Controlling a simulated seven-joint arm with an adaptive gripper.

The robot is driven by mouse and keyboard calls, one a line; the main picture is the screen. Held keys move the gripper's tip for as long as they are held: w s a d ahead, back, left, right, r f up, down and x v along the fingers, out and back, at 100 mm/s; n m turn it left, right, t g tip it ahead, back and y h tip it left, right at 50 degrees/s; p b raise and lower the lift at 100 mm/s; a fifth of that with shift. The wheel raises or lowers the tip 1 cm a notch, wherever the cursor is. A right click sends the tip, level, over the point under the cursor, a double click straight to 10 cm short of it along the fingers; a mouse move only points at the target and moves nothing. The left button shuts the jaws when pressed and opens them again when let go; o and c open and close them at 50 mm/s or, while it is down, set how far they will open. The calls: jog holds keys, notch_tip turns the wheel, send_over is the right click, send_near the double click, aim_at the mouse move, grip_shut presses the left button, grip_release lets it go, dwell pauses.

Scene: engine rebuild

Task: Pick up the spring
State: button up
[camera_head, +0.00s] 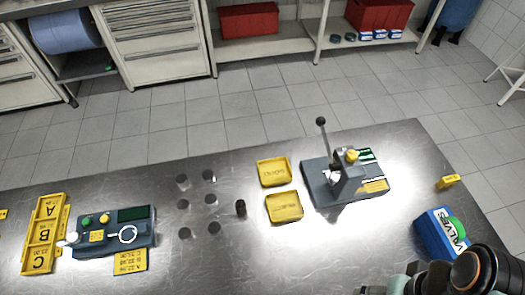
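A small dark upright cylinder (240,208) stands on the metal table, left of the lower yellow tray. It looks like the spring, but it is too small to make out coils. Part of my arm shows at the bottom right corner, beside the blue valves box. My gripper's fingers cannot be made out in this view, and nothing of mine is near the dark cylinder.
Several grey round pieces (211,198) stand left of the dark cylinder. Two yellow trays (284,206) and a lever press (345,178) stand to its right. A blue valves box (441,233) is near my arm. The table's front middle is clear.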

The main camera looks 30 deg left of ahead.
jog(key=o, duration=0.3)
